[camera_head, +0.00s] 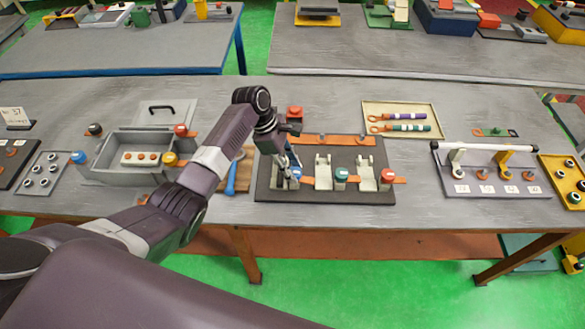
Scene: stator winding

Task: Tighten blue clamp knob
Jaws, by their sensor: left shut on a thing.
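A dark fixture board (325,196) lies at the middle of the table, with orange bars and pale metal brackets on it. A blue clamp knob (297,174) stands at its front left. My left arm reaches in from the left, and my left gripper (291,170) points down at this knob. Its fingers are shut on the blue knob and hide part of it. A teal knob (341,172) and a red knob (388,175) stand to the right along the same front edge. My right gripper is not in view.
A blue-handled tool (231,178) lies left of the board, close to my arm. A grey bin (110,143) with coloured knobs stands farther left. Behind right is a tray (428,107) with two handled tools. A rack with a white bar (490,147) stands right.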

